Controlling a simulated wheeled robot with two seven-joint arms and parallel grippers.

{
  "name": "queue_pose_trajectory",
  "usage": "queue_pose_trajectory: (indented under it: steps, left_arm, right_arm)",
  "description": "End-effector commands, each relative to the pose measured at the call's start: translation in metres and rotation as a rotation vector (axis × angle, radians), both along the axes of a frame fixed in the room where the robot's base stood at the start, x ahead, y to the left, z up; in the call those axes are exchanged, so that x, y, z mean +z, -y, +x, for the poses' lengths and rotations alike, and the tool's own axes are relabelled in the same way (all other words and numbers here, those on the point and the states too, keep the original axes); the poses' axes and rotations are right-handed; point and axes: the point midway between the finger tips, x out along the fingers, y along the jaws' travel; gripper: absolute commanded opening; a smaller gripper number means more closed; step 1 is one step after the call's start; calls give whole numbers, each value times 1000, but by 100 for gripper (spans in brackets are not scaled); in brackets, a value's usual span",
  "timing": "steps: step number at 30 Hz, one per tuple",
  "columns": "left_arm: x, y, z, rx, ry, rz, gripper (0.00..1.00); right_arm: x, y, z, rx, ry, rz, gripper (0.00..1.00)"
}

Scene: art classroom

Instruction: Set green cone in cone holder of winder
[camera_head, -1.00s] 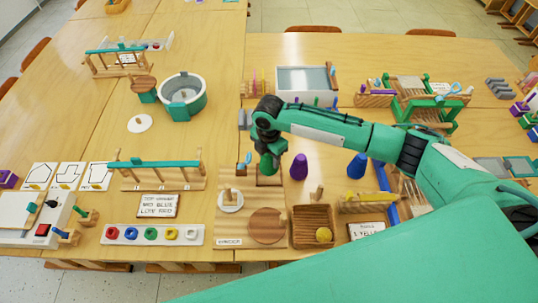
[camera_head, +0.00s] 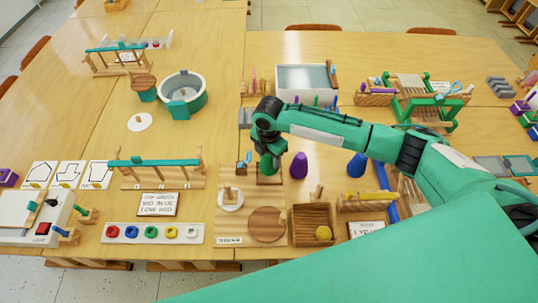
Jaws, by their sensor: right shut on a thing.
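My right gripper (camera_head: 267,148) points down over the back of the winder board, shut on the green cone (camera_head: 266,166). The cone's upper part is hidden by the gripper. The cone is directly above or in a small dark-edged wooden square (camera_head: 270,181) at the back of the winder; I cannot tell whether it touches. The winder (camera_head: 228,241) is a wooden board with a white disc and peg (camera_head: 230,201) on its left and a round wooden disc (camera_head: 267,224) in front. My left gripper is not in view.
A purple cone (camera_head: 299,166) stands close to the right of the gripper, and a blue cone (camera_head: 357,165) stands farther right. A wooden tray (camera_head: 296,238) with a yellow ball is right of the winder.

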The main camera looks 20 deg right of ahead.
Motion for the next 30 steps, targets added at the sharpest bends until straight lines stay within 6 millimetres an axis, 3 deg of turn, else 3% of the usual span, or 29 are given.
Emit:
queue_pose_trajectory:
  steps: [30]
  left_arm:
    - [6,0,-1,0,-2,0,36]
  right_arm:
    - [-2,0,1,0,1,0,20]
